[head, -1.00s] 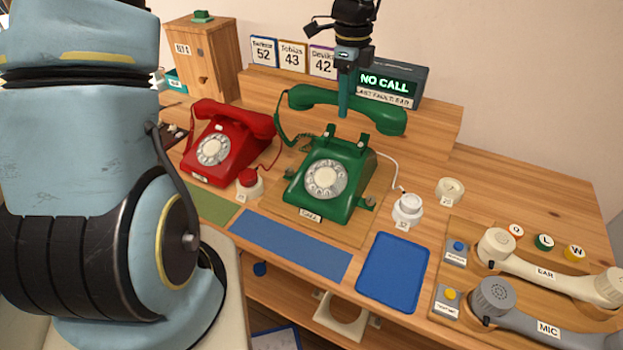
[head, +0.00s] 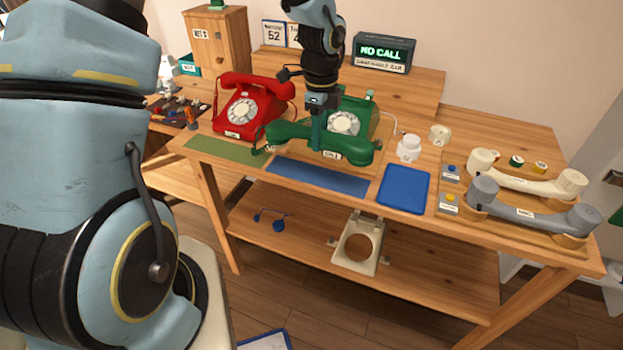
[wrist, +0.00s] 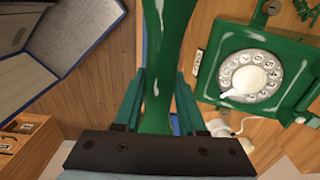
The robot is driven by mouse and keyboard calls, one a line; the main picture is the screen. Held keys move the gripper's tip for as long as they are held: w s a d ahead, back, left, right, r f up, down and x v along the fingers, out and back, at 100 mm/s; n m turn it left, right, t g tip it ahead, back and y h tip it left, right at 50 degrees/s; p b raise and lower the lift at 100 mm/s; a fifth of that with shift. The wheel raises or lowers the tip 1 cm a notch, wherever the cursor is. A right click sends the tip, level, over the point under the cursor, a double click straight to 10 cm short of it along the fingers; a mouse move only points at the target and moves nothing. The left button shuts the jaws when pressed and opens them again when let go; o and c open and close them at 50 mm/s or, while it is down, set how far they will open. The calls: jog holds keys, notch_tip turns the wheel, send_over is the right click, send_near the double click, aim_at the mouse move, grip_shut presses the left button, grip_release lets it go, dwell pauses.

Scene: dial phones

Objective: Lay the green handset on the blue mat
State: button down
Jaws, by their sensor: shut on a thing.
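The green handset (head: 350,151) is held level in the air in front of the green dial phone (head: 357,106), partly covering it. My gripper (head: 316,146) points down and is shut on the handset's middle. In the wrist view, the handset (wrist: 164,50) runs between the two fingers of my gripper (wrist: 160,95), and the phone (wrist: 250,75) shows at the right. The flat blue mat (head: 318,178) lies at the table's front edge, bare, just below and in front of the handset in the head view. The handset's exact height is hard to tell.
A darker blue tray (head: 404,190) lies right of the mat, a green mat (head: 228,150) left. A red phone (head: 250,103) stands behind the green mat. A white round piece (head: 408,148) stands behind the tray. Grey (head: 530,209) and cream (head: 525,180) handsets lie at right.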

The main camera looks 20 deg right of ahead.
notch_tip(320, 180, down, 8)
jog(key=shift+f+p, duration=0.25)
jog(key=shift+p, duration=0.45)
jog(key=shift+f, duration=0.15)
jog(key=shift+c, duration=2.4)
grip_release()
